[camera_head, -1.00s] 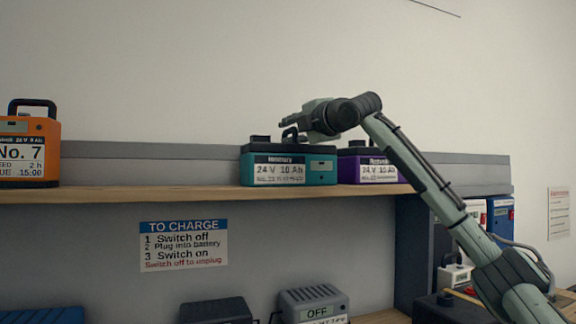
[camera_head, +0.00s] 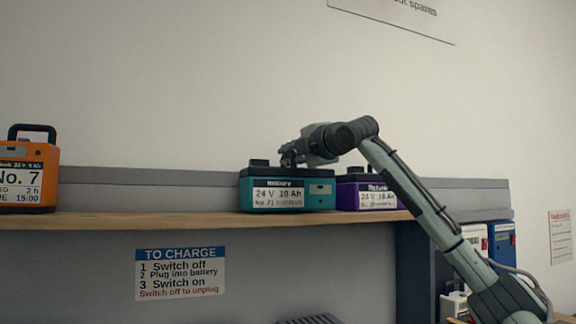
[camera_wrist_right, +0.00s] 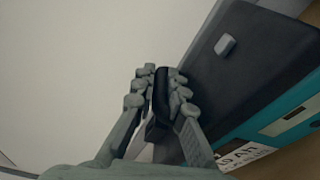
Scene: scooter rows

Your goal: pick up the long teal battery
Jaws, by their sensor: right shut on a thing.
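The long teal battery (camera_head: 287,190) with a dark top stands on the wooden shelf (camera_head: 190,221) in the head view. Its label reads 24 V 10 Ah. My right gripper (camera_head: 288,157) is at the battery's top handle, its arm reaching in from the right. In the right wrist view my right gripper (camera_wrist_right: 158,88) has its fingers on both sides of the black handle (camera_wrist_right: 160,92) and is shut on it. The battery's dark top and teal side (camera_wrist_right: 285,115) fill the right of that view. My left gripper is not in view.
A purple battery (camera_head: 372,194) stands close to the right of the teal one. An orange battery (camera_head: 27,175) stands at the far left. The shelf between orange and teal is bare. A charging sign (camera_head: 180,273) hangs below. Blue and white units (camera_head: 500,244) are at the right.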

